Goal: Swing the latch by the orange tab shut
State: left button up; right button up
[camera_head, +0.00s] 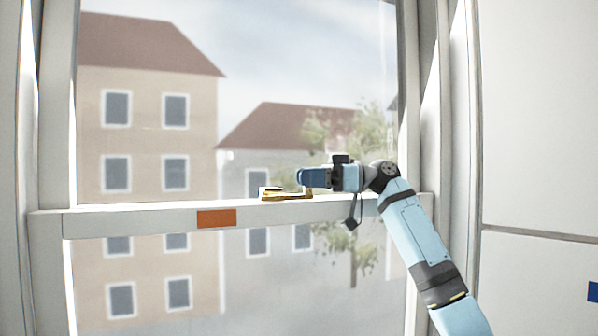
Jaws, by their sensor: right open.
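The brass-coloured latch (286,196) sits on top of the white window rail, near the middle of the view. An orange tab (216,218) is on the front face of the rail, to the left of the latch. My right gripper (303,177) comes in from the right, just above the rail at the right end of the latch. Its blue fingers point left and are open. I cannot tell whether they touch the latch, and they partly hide its right end. My left gripper is not in view.
The white rail (140,221) runs across the window between white side frames (430,90). Glass lies above and below it, with painted-looking houses and a tree beyond. A white wall panel (540,120) stands at the right. The space left of the latch above the rail is clear.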

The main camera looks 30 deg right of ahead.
jog(key=shift+x, duration=0.8)
jog(key=shift+w+a, duration=0.1)
jog(key=shift+a, duration=0.1)
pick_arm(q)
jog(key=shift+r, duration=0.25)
pick_arm(e)
grip_shut()
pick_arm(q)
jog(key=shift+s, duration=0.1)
